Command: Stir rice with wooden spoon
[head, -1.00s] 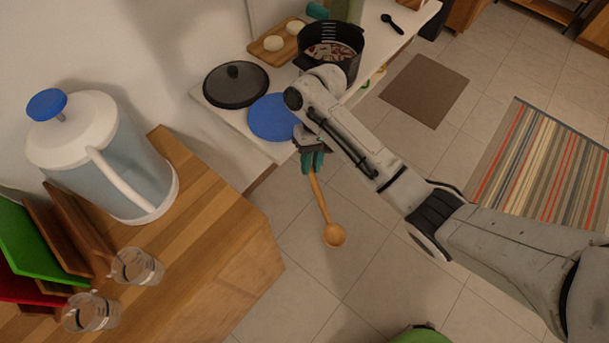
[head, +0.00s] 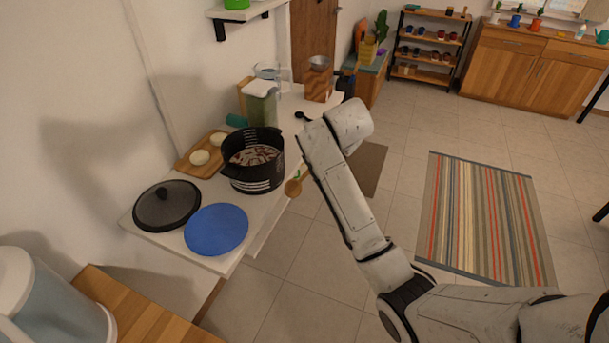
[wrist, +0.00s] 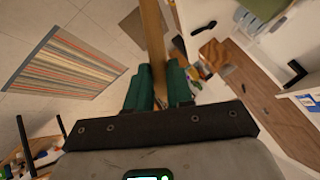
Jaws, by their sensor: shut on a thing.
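The wooden spoon's handle (wrist: 152,38) runs up between the teal fingers of my gripper (wrist: 160,80) in the wrist view; my gripper is shut on it. In the head view the spoon's bowl (head: 293,188) shows low beside the counter's right edge, left of my arm. The black pot (head: 256,184) stands upright on the white counter, open at the top. Pale and reddish-brown contents (head: 254,155), which look like the rice, show inside it. The spoon is outside the pot, to its right.
A blue plate (head: 216,230) and a dark lid (head: 166,205) lie left of the pot. A board (head: 186,166) with two pale round pieces and a tall container (head: 260,104) stand behind it. A black spoon (head: 302,116) lies farther back.

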